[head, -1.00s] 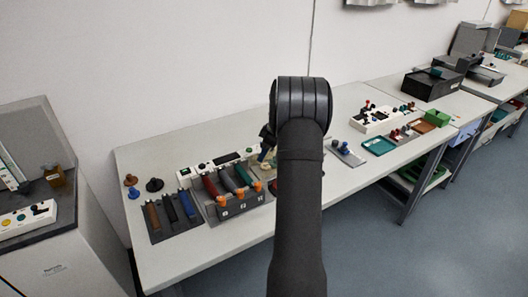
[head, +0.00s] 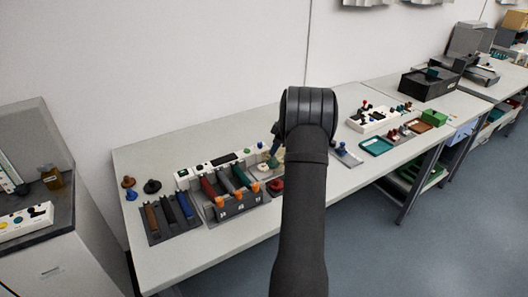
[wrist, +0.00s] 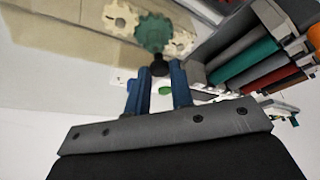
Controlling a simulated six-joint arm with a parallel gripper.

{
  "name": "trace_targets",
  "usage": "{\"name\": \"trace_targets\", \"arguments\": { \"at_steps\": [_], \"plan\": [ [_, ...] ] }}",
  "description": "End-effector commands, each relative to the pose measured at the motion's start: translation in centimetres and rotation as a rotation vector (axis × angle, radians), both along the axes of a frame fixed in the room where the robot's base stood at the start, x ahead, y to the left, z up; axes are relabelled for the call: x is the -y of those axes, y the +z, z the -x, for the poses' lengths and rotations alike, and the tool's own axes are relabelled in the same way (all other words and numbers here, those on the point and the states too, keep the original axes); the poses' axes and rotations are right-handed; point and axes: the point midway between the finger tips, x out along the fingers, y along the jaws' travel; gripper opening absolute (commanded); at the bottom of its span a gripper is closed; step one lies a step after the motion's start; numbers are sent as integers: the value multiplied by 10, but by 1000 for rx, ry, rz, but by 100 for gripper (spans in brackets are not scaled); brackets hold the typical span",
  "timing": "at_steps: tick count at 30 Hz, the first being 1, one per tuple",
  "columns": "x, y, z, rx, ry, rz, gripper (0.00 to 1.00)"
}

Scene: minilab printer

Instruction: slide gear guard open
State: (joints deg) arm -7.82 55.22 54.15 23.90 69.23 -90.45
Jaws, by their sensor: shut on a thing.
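My gripper (wrist: 160,82) has two blue fingers, shut on a small dark knob (wrist: 160,66) at their tips in the wrist view. Just beyond the knob is a green gear (wrist: 154,32). A cream gear (wrist: 120,18) lies to its left, and another cream part (wrist: 181,43) to its right. The gears look uncovered there. I cannot make out the guard's outline or tell how far it is open. In the head view my arm hides much of this spot, and cream parts (head: 262,170) show left of it.
A rack with coloured cartridges (head: 236,196) and orange knobs stands close left of the gripper. A red knob (head: 277,185) is just in front. A dark tray with cartridges (head: 170,218) lies farther left. A teal tray (head: 376,146) and white control box (head: 370,119) are to the right.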

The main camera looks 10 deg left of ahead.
Motion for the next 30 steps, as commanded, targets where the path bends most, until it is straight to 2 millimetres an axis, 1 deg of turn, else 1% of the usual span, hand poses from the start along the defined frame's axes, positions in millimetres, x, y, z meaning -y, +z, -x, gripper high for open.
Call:
{"name": "trace_targets", "arguments": {
  "at_steps": [1,3,6,9,12,15,23,24,26,27,30],
  "plan": [
    [10,0,-11,4,-3,-1,0],
    [20,0,-22,4,-3,-1,0],
    [34,0,-36,4,-3,-1,0],
    [44,0,-46,5,-1,-1,0],
    [51,1,-52,4,-1,-2,0],
    [53,1,-55,4,0,-2,0],
    [53,1,-54,4,1,-2,0],
    [53,1,-54,4,1,-2,23],
    [53,1,-54,4,1,-2,35],
    [53,1,-54,4,1,-1,42],
    [53,1,-54,3,1,-1,43]
  ]
}}
